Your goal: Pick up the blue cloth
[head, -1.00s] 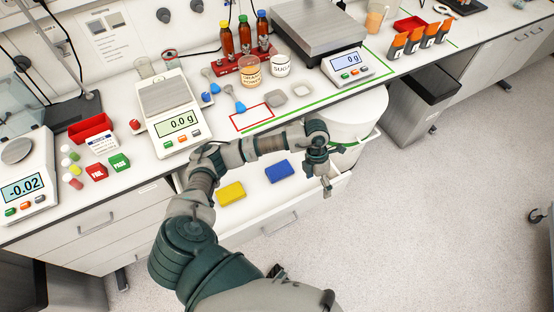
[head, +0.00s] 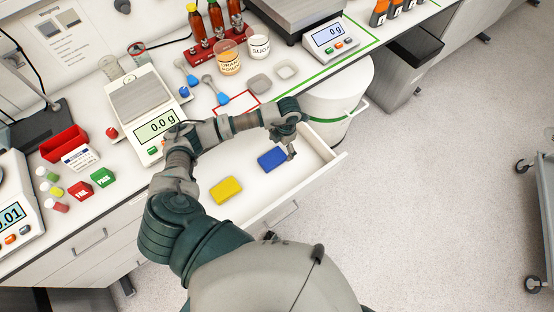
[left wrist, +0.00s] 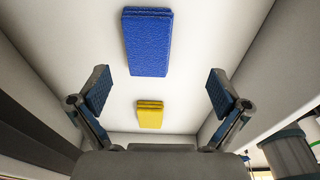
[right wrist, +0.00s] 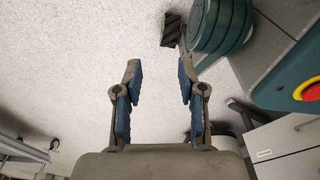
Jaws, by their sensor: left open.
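The blue cloth (head: 273,158) lies flat in the open white drawer (head: 250,200). In the left wrist view the blue cloth (left wrist: 147,42) is beyond the fingertips, between their two lines and a little left of centre. My left gripper (head: 289,151) is over the drawer, close to the right end of the cloth in the head view. It also shows in the left wrist view (left wrist: 160,90), open and empty, with its fingers apart from the cloth. My right gripper (right wrist: 157,75) is open and empty above the speckled floor; the head view does not show it.
A yellow cloth (head: 226,189) lies in the same drawer, left of the blue one. The drawer's front wall (head: 300,192) and the bench edge bound the space. A white bin (head: 340,100) stands just right of the drawer.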

